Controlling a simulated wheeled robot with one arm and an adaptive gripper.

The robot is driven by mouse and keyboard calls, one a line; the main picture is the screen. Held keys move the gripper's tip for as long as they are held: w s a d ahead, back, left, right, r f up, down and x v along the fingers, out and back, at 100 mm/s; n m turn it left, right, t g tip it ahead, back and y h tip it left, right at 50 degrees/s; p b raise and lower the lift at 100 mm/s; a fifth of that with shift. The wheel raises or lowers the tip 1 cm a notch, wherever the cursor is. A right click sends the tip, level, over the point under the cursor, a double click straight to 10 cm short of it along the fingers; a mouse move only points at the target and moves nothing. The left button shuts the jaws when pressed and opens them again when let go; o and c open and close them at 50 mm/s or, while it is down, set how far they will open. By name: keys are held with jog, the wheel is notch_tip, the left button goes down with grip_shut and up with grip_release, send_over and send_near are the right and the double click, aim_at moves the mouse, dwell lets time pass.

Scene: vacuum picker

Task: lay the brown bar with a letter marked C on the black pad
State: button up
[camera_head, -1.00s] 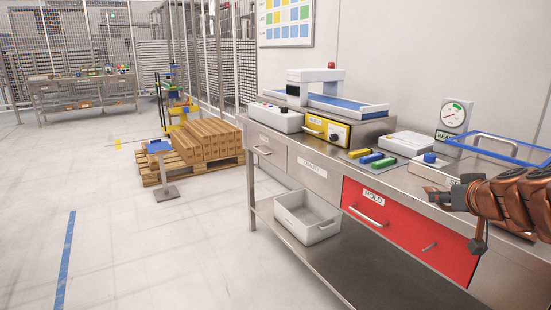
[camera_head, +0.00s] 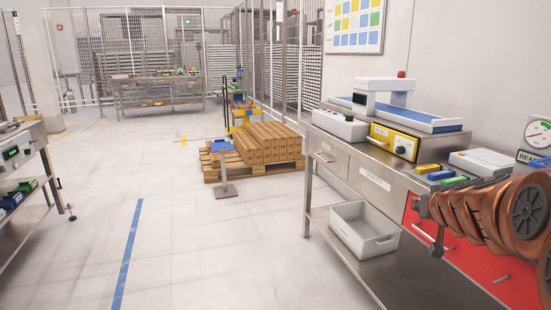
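Several long brown bars (camera_head: 262,143) lie side by side on a wooden pallet (camera_head: 225,175) on the floor, well beyond my arm. They are too far off for any letter to be read, so I cannot tell whether one is marked C. I cannot make out a black pad for certain. My gripper (camera_head: 431,228) is at the right edge, in front of the steel bench with the red drawer. Its dark fingers are small and partly hidden by my copper-coloured arm, and I see no bar at them.
The steel bench (camera_head: 333,170) at right carries a yellow box (camera_head: 394,141), a white control box (camera_head: 340,124) and small coloured blocks (camera_head: 441,175). A grey bin (camera_head: 364,229) sits on its lower shelf. Another bench (camera_head: 22,155) stands at left. The floor between is open, with a blue line (camera_head: 127,255).

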jog(key=w+a+f, duration=0.2)
jog(key=a+f, duration=0.2)
jog(key=a, duration=0.7)
jog(key=w+a+f, duration=0.2)
jog(key=a+f, duration=0.2)
jog(key=a, duration=0.6)
jog(key=shift+w+a+f, duration=0.35)
jog(key=shift+w+f, duration=0.05)
jog(key=shift+d, duration=0.15)
jog(key=s+d+r, duration=0.1)
jog(key=d+r, duration=0.2)
jog(key=d, duration=0.4)
jog(key=s+d+r, duration=0.2)
jog(key=d, duration=0.5)
jog(key=s+d+r, duration=0.1)
jog(key=d+r, duration=0.2)
jog(key=d, duration=0.4)
jog(key=shift+s+r, duration=0.2)
jog(key=shift+r, duration=0.15)
jog(key=s+d+r, duration=0.4)
jog(key=s+d, duration=0.9)
jog(key=s, duration=0.3)
jog(key=shift+s+r, duration=0.2)
jog(key=shift+s, duration=0.15)
jog(key=shift+d, duration=0.1)
